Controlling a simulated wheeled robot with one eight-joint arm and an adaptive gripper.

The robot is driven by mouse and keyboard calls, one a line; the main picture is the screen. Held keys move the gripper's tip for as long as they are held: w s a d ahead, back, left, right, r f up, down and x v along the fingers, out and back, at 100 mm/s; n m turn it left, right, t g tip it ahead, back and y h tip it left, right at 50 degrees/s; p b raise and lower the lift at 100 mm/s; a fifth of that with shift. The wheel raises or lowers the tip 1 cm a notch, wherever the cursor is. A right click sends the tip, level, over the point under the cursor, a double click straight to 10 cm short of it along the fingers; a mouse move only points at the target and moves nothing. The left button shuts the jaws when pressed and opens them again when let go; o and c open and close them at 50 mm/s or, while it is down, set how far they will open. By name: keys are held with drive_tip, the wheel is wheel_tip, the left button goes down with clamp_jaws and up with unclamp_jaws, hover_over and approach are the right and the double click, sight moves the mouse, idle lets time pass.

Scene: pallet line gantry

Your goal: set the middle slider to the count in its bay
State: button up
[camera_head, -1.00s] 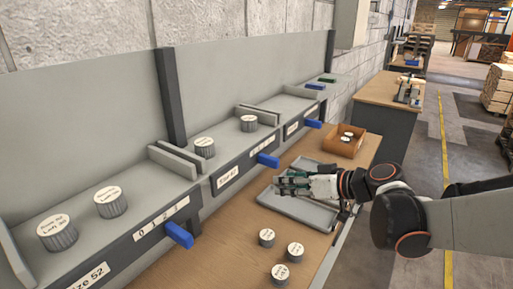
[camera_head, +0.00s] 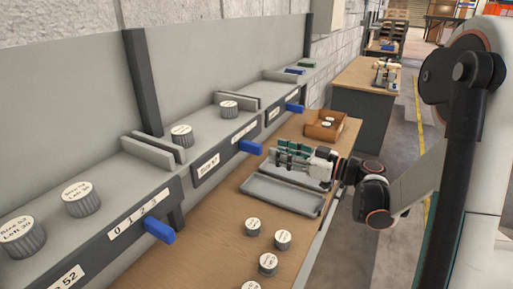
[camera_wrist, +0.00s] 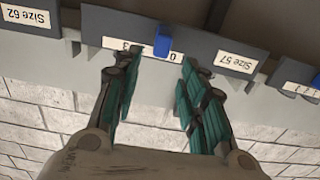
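The middle slider (camera_head: 251,147) is a blue tab on the front rail of the middle bay (camera_head: 205,130). Two grey cylinders with white tops, a nearer one (camera_head: 182,135) and a farther one (camera_head: 229,108), stand in that bay; their labels are too small to read. In the wrist view a blue slider (camera_wrist: 162,42) stands between a 3 on its left and a 0 on its right, beside a "Size 57" label (camera_wrist: 236,62). My gripper (camera_head: 277,151) is open and empty, right of the middle slider. The slider appears beyond the gap between its fingertips (camera_wrist: 155,70), apparently untouched.
A near bay holds two cylinders (camera_head: 81,198) and has its own blue slider (camera_head: 160,230); a far slider (camera_head: 295,107) is farther along. A grey tray (camera_head: 285,194) lies below my gripper. An orange-brown box (camera_head: 325,125) and several loose cylinders (camera_head: 268,264) are on the bench.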

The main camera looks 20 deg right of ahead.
sight(262, 146)
drive_tip(key=b+x, duration=0.1)
drive_tip(key=x, duration=0.7)
drive_tip(key=shift+w+a, duration=0.1)
drive_tip(key=shift+w, duration=0.05)
clamp_jaws()
